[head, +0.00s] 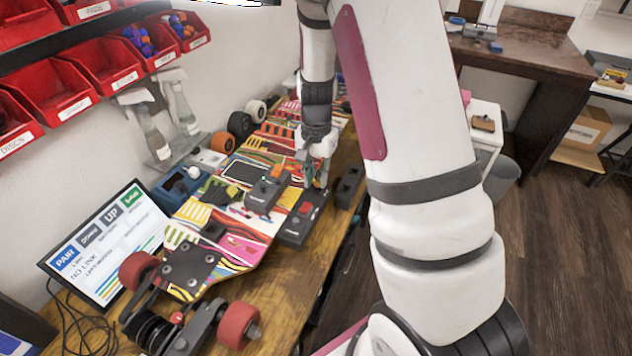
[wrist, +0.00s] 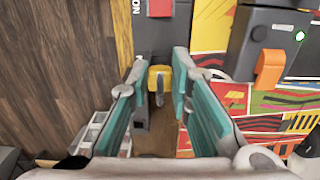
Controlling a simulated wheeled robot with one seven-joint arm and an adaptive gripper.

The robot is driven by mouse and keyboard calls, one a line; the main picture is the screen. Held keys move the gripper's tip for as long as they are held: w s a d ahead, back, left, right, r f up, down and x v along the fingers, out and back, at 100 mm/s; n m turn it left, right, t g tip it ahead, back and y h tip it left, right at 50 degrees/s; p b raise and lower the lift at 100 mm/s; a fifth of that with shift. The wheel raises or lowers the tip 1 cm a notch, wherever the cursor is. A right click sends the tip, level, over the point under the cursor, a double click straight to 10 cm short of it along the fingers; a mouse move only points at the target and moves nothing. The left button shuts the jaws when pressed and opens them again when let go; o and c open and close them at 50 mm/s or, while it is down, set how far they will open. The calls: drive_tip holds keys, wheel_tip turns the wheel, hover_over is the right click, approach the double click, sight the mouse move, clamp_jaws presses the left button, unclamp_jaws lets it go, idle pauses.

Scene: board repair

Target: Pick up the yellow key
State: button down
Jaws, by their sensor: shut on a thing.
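The yellow key (wrist: 159,74) shows in the wrist view as a small yellow head with a dark part below it. It sits between the tips of my gripper (wrist: 158,82); the teal-padded fingers are closed on it from both sides. In the head view my gripper (head: 316,172) is low over the right edge of the colourful board, just beyond the dark control boxes. The key cannot be made out there. Whether the key's lower end is still seated in something I cannot tell.
A black block (head: 348,187) lies to the right on the wooden bench. A screen (head: 108,245) stands at the left.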

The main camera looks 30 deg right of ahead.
drive_tip(key=s+d+r, duration=0.1)
drive_tip(key=s+d, duration=0.1)
drive_tip(key=s, duration=0.5)
drive_tip(key=s+d+r, duration=0.1)
drive_tip(key=s+d, duration=0.2)
drive_tip(key=s, duration=0.5)
drive_tip(key=shift+r+b, duration=0.25)
drive_tip(key=shift+b, duration=0.2)
drive_tip(key=shift+r, duration=0.1)
drive_tip(key=shift+s+r+p, duration=0.1)
drive_tip(key=shift+r+p, duration=0.4)
drive_tip(key=shift+p, duration=0.05)
